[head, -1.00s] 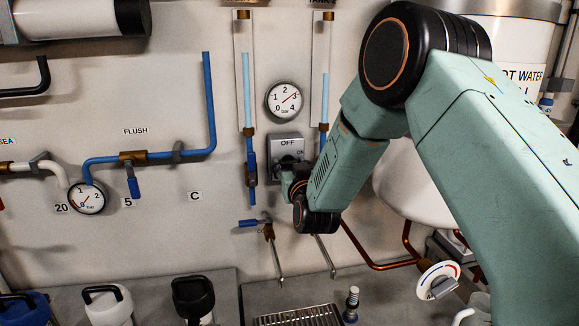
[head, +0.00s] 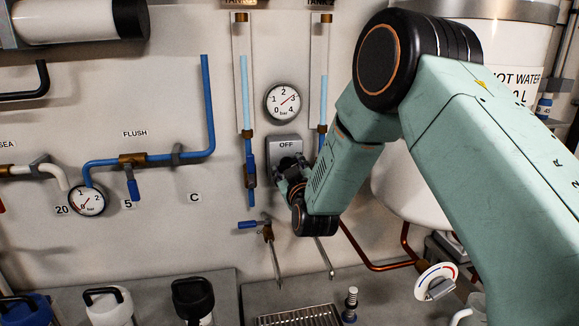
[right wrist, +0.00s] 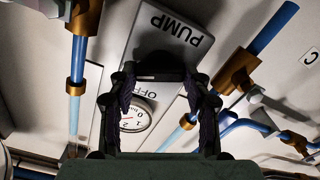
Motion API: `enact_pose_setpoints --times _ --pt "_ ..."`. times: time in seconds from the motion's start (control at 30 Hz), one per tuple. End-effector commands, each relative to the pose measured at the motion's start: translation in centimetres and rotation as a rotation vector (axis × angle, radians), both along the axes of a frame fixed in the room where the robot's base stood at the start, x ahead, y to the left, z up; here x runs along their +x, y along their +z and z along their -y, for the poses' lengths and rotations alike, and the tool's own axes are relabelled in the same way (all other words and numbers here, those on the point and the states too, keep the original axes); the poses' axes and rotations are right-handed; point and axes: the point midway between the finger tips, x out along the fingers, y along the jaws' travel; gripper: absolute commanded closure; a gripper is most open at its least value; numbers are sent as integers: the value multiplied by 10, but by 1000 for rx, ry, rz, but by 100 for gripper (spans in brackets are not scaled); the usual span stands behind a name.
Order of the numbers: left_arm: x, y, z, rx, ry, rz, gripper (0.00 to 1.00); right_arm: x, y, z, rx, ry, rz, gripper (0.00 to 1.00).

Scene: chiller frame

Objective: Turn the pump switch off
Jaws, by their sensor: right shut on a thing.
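The pump switch is a grey box (head: 286,142) on the wall below the round gauge, with the word OFF on its upper part. In the right wrist view its plate (right wrist: 178,28) shows the word PUMP upside down, with OFF nearer the gripper. My right gripper (head: 290,170) is at the front of the box and covers its lower part. In the right wrist view my right gripper (right wrist: 160,75) is shut on the dark switch knob (right wrist: 160,64), between its two fingers. The knob's exact angle is hard to tell. My left gripper is not in view.
A gauge (head: 283,102) sits just above the switch, between two blue sight tubes. A blue-handled valve (head: 250,224) and thin taps (head: 325,257) are below. A white hot-water tank (head: 410,190) stands to the right, behind my arm.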

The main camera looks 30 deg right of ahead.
Motion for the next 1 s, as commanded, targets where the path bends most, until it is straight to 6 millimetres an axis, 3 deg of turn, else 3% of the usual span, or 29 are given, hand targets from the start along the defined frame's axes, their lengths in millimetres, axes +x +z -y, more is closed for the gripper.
enact_pose_setpoints --times 1.0 --pt "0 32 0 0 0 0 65 2 1 -3 -905 2 -226 83"
